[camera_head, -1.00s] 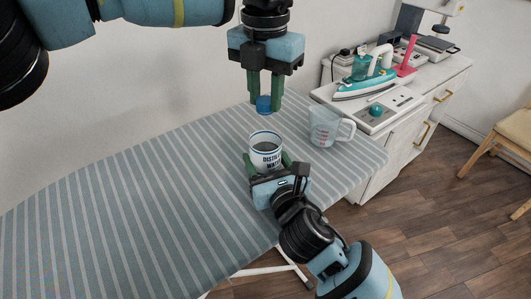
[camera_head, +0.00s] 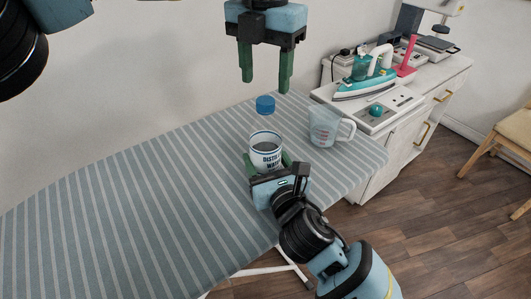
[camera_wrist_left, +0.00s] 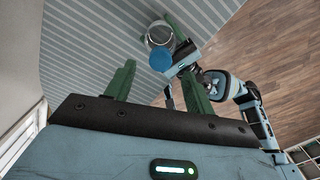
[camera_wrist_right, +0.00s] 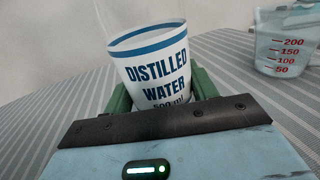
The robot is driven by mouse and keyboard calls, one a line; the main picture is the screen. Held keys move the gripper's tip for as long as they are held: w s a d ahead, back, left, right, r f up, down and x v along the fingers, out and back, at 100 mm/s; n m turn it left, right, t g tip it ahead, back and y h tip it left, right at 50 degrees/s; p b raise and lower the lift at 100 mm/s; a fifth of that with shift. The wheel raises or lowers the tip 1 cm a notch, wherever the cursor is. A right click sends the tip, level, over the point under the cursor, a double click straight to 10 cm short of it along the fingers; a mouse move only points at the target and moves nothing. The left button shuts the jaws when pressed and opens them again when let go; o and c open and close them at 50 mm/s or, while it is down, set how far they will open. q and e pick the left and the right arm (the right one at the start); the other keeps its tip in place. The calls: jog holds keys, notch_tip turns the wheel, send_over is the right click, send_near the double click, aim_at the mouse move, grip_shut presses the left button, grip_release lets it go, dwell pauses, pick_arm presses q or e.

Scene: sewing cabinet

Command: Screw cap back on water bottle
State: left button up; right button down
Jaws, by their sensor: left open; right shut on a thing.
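The water bottle (camera_head: 266,143) stands upright on the striped ironing board, with a white label reading "DISTILLED WATER" and a clear upper part. The blue cap (camera_head: 265,104) sits at the top of the bottle; whether it is threaded tight cannot be told. My right gripper (camera_head: 270,165) is shut around the lower body of the bottle; the label also fills the right wrist view (camera_wrist_right: 157,72). My left gripper (camera_head: 264,85) is open and empty, above the cap and apart from it. In the left wrist view the cap (camera_wrist_left: 160,59) shows beyond the open fingers.
A clear measuring cup (camera_head: 325,127) stands on the ironing board (camera_head: 130,205) just right of the bottle. A teal iron (camera_head: 362,82) rests on the white cabinet behind it. The board's left part is clear.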

pick_arm(q)
notch_tip(320, 180, up, 8)
dwell(0.4)
pick_arm(e)
jog(key=shift+c, duration=1.9)
grip_release()
pick_arm(q)
jog(key=shift+s+r, duration=0.1)
jog(key=shift+r, duration=0.4)
pick_arm(e)
jog(key=shift+v, duration=3.95)
